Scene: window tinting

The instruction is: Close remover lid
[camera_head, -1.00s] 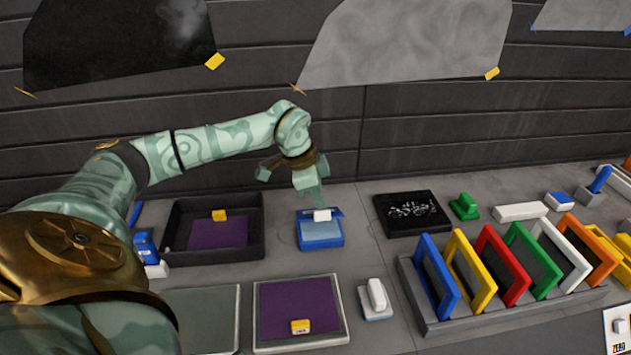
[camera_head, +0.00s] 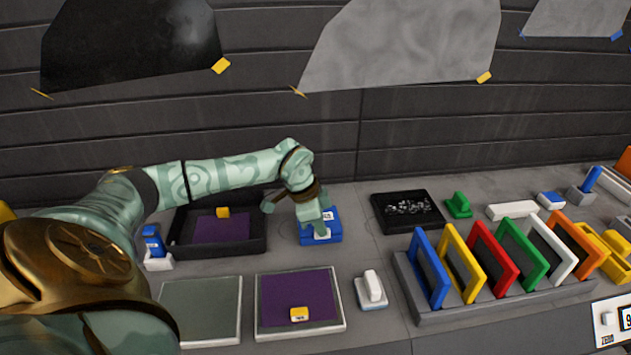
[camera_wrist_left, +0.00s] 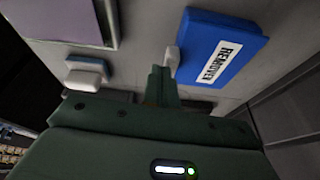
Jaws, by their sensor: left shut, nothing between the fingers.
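The remover box (camera_head: 335,232) is blue and sits on the bench below my left arm in the head view. Its lid lies flat, and the white REMOVER label shows on top in the left wrist view (camera_wrist_left: 222,60). A small white tab (camera_wrist_left: 172,58) is at the box's edge. My left gripper (camera_head: 319,229) is shut and empty, pointing down at the front of the box and hiding part of it. In the left wrist view its fingertips (camera_wrist_left: 160,75) are close to the tab; I cannot tell if they touch. My right gripper is not in view.
A black tray (camera_head: 255,245) with a purple sheet stands left of the box. A blue bottle (camera_head: 153,240) is farther left. A purple pad (camera_head: 285,280) and a white-handled block (camera_head: 372,288) lie in front. A rack (camera_head: 470,310) of coloured frames stands at the right.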

